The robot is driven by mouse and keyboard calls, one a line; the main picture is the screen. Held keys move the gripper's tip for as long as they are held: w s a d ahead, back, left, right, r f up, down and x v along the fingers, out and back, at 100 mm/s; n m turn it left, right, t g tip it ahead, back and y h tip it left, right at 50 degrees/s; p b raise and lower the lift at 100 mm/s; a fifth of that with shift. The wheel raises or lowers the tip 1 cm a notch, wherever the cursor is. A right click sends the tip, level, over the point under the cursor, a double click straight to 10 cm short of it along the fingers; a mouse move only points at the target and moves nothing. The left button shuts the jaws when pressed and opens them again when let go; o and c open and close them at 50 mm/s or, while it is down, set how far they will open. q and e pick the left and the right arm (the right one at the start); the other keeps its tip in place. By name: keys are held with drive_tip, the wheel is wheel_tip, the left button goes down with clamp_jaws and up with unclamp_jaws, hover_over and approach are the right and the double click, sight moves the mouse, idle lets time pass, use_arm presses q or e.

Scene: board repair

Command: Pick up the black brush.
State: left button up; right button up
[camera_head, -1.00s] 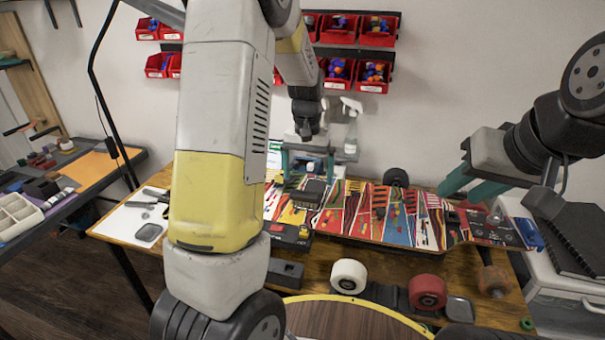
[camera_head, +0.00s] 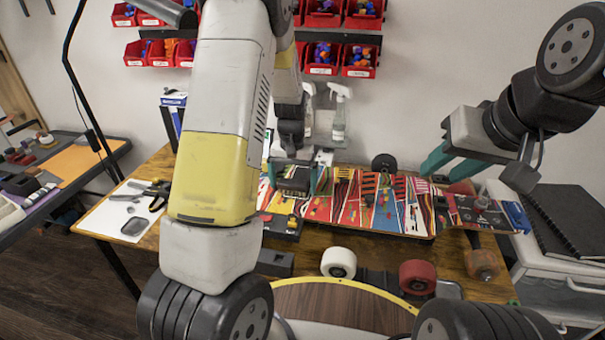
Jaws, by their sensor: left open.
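A dark, blocky object that looks like the black brush (camera_head: 294,181) lies on the colourful skateboard deck (camera_head: 405,218) on the wooden bench. My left gripper (camera_head: 296,172) is right at it, pointing down, with teal fingers open on either side of it. I cannot tell whether the fingers touch it. My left arm hides part of the bench to the left of it. My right gripper (camera_head: 437,160) hangs over the right end of the deck, apart from the brush. Its teal fingers overlap in this view, so its opening is unclear.
Spray bottles (camera_head: 339,112) stand behind the deck. A white wheel (camera_head: 338,262) and a red wheel (camera_head: 417,277) lie in front. A white sheet with tools (camera_head: 122,214) is at left. Red bins (camera_head: 323,58) hang on the wall. A grey drawer cabinet (camera_head: 560,285) stands at right.

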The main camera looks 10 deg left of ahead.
sight(293, 182)
use_arm(q)
drive_tip(key=c, duration=1.3)
drive_tip(key=shift+r, duration=0.1)
wheel_tip(293, 182, up, 10)
drive_tip(key=shift+f, duration=0.1)
drive_tip(key=o, duration=0.6)
drive_tip(key=c, duration=0.4)
drive_tip(key=shift+s, duration=0.1)
